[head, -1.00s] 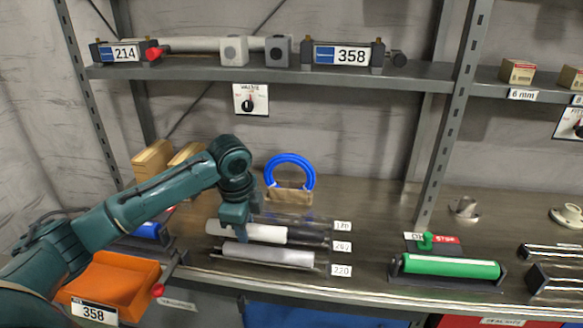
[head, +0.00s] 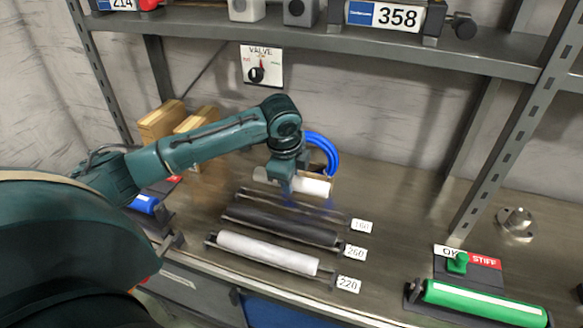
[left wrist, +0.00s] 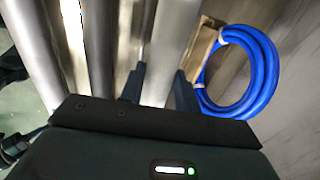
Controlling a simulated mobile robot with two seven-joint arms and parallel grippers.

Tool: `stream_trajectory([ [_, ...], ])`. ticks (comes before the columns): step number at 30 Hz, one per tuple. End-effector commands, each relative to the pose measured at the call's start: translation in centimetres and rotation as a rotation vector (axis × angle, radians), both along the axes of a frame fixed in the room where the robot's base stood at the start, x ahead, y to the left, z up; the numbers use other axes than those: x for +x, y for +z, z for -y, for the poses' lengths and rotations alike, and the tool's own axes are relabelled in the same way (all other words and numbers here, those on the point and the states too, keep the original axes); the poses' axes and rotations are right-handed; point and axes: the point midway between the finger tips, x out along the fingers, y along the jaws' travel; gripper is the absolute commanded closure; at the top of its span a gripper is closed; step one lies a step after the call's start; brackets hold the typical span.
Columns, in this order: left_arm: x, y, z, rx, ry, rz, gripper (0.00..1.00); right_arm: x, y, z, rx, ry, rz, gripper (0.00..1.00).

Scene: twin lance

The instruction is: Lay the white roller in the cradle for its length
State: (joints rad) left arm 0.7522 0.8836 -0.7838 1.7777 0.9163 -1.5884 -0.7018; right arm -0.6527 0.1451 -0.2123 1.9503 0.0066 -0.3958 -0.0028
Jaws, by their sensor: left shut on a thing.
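My left gripper (head: 287,188) is shut around the middle of a white roller (head: 317,186), behind the row of cradles and in front of the blue hose. In the left wrist view the pale roller (left wrist: 170,40) lies between the two fingers (left wrist: 156,88). Three cradles lie side by side on the bench. The back cradle (head: 335,216), with a label too small to read surely, is empty. The front cradle, labelled 220 (head: 348,284), holds a pale grey-white roller (head: 265,252). My right gripper is out of view.
A blue hose coil (head: 328,150) stands behind the held roller. Wooden blocks (head: 160,120) are at the back left. A green roller (head: 485,303) lies in a holder at the right. A shelf (head: 420,52) runs above.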

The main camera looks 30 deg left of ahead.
Motion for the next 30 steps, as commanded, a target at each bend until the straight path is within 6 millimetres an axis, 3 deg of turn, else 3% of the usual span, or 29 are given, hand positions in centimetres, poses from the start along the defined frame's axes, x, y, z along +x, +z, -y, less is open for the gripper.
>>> stream_trajectory([
  [15, 0.0, -5.0, 0.0, -0.001, 0.000, 0.000, 0.99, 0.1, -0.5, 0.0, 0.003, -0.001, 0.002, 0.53],
  [30, 0.0, -6.0, 0.0, -0.001, 0.000, 0.001, 0.99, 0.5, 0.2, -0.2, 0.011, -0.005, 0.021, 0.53],
])
